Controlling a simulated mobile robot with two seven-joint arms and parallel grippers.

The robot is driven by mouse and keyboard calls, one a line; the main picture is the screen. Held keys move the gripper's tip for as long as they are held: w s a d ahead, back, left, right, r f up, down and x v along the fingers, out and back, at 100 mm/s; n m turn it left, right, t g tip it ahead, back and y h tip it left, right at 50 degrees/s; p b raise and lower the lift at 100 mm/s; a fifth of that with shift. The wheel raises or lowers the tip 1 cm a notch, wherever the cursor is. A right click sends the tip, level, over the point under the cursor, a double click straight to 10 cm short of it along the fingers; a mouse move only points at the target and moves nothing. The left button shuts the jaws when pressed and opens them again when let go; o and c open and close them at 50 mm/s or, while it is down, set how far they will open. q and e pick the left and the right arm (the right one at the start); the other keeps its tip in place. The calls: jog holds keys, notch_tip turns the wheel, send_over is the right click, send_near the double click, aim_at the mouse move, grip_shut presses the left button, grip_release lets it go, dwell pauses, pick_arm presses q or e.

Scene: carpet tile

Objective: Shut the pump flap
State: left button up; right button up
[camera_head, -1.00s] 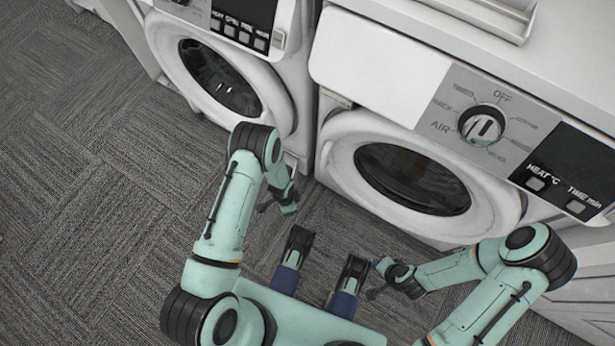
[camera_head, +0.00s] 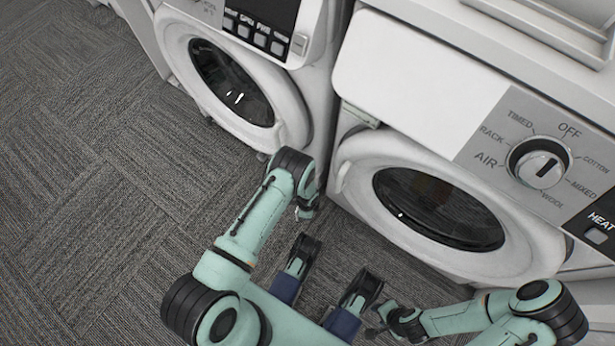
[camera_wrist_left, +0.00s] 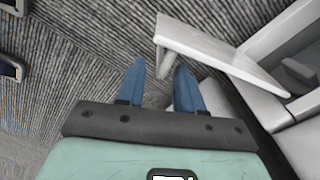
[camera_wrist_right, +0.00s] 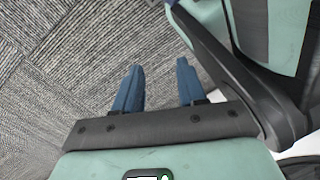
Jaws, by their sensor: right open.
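The pump flap (camera_wrist_left: 215,52) is a white panel in the left wrist view. It stands open, tilted out from the low front of a white machine (camera_wrist_left: 295,75), with a thin tab at its near left corner. My left gripper (camera_wrist_left: 160,66) is open, its blue fingers pointing at this corner; the tab shows between the fingertips, and I cannot tell whether they touch. In the head view my left gripper (camera_head: 307,210) is low before the machines; the flap cannot be made out there. My right gripper (camera_wrist_right: 159,64) is open and empty above carpet; it also shows in the head view (camera_head: 382,318).
Two white front-loading machines stand side by side, the left one (camera_head: 290,85) and the right one (camera_head: 415,95), both round doors shut. A narrow gap separates them. Grey carpet (camera_head: 80,180) is clear to the left. A tray (camera_head: 550,25) sits on the right machine.

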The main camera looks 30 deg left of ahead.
pick_arm(q)
jog(key=shift+f+b, duration=0.55)
jog(key=shift+f, duration=1.4)
pick_arm(e)
jog(key=shift+s+d+f+g, duration=0.1)
jog(key=shift+s+f+g, duration=0.2)
jog(key=shift+s, duration=0.45)
jog(key=shift+s+d+f+g, duration=0.1)
jog(key=shift+s+f+g, duration=0.1)
jog(key=shift+s+f, duration=0.4)
jog(key=shift+s+r, duration=0.15)
jog(key=shift+r, duration=0.05)
pick_arm(q)
grip_shut()
jog(key=shift+s, duration=0.15)
